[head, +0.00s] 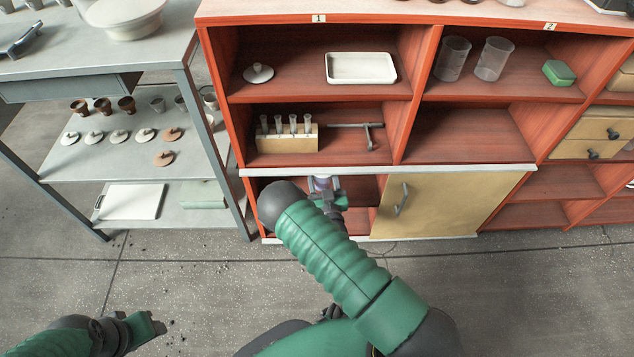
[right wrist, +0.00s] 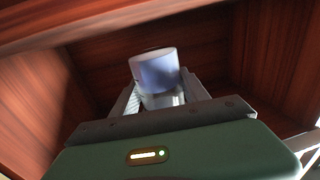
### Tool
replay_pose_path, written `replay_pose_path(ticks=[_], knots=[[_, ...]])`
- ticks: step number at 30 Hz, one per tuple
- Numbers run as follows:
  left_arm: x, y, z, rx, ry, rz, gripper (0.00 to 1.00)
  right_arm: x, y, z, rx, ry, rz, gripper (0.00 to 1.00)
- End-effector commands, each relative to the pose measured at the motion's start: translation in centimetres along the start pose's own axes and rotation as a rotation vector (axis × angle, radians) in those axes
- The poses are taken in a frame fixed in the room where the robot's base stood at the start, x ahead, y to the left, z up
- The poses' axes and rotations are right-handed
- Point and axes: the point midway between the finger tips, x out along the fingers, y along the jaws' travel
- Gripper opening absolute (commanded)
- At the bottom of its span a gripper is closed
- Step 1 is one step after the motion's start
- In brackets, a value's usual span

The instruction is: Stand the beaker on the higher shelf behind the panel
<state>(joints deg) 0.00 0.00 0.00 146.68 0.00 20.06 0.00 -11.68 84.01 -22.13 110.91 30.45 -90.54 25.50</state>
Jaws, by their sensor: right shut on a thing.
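The beaker (right wrist: 155,72), a small pale cylinder with a blue-violet tint, stands roughly upright between the fingers of my right gripper (right wrist: 158,100). In the head view the beaker (head: 321,184) is partly hidden by the gripper (head: 328,198), at the opening of the low cabinet. The tan panel (head: 450,208) with a grey handle covers the right part of that cabinet; its left part is open. Red-brown boards surround the beaker in the right wrist view. Which inner shelf is level with it I cannot tell. My left gripper (head: 154,326) is low at the left, away from the cabinet.
A white ledge (head: 480,169) runs above the low cabinet. Above are a test-tube rack (head: 285,138), a white tray (head: 361,68) and two clear vessels (head: 453,58). A grey metal table (head: 150,82) stands at the left. The floor in front is mostly clear.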

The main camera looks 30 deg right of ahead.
Motion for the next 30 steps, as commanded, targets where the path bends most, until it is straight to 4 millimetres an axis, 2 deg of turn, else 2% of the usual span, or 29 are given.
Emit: replay_pose_path(ticks=[1, 10, 18, 28, 29, 30], knots=[[0.7, 0.0, 0.2, 0.0, 0.0, 0.0, 0.49, 0.7, -0.3, 0.3, 0.001, 0.005, 0.0, 0.06], [1.7, 0.0, 0.4, 0.0, 0.0, 0.0, 0.49, 2.7, -1.2, 0.3, 0.001, 0.004, 0.0, 0.06], [4.7, 0.0, 1.1, 0.0, 0.0, 0.0, 0.49, 2.5, -1.2, 3.9, -0.002, 0.001, -0.001, 0.06], [4.6, 0.0, 1.1, 0.0, 0.0, 0.0, 0.49, 2.5, -1.2, 3.8, -0.001, 0.001, 0.001, 0.06], [4.6, 0.0, 1.1, 0.0, 0.0, 0.0, 0.49, 2.5, -1.2, 3.9, -0.001, 0.0, 0.001, 0.54], [4.6, 0.0, 1.1, 0.0, 0.0, 0.0, 0.49, 2.5, -1.2, 3.8, -0.001, 0.0, 0.001, 0.59]])
